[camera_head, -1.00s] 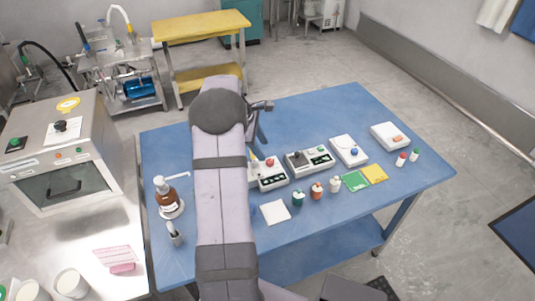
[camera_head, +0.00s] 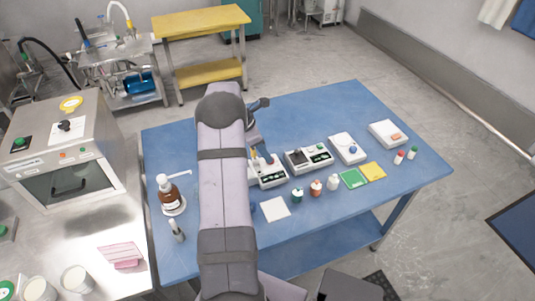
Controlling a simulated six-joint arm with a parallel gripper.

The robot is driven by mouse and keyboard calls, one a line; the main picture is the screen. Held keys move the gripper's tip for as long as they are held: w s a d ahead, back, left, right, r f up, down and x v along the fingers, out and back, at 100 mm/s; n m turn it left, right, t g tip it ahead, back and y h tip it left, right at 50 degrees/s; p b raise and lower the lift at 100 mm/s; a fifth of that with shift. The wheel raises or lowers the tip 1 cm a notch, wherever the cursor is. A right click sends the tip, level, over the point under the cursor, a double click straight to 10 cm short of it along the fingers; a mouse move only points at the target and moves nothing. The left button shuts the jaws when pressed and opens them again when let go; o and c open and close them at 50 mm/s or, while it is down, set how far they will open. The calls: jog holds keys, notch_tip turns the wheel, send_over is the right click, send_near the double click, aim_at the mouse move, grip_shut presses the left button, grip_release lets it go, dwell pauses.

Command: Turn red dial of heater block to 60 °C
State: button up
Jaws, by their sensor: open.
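My gripper (camera_head: 262,157) points down over the left white device (camera_head: 270,179) on the blue table, partly hidden by my arm. Its jaws are open and too small here to show fine detail. A small red spot shows on that device beside the gripper; I cannot tell whether it is the dial or whether the fingers touch it. The neighbouring white device (camera_head: 308,158) has a dark block on top and a small reddish knob at its back right. I cannot tell which of the two is the heater block. No temperature marks are readable.
A white device with a blue knob (camera_head: 348,149) and a white box (camera_head: 388,134) stand farther right. A brown pump bottle (camera_head: 171,196) stands left of my arm. The table's back is clear.

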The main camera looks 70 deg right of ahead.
jog(key=shift+p+x, duration=0.45)
jog(key=shift+x, duration=1.45)
jog(key=c, duration=1.1)
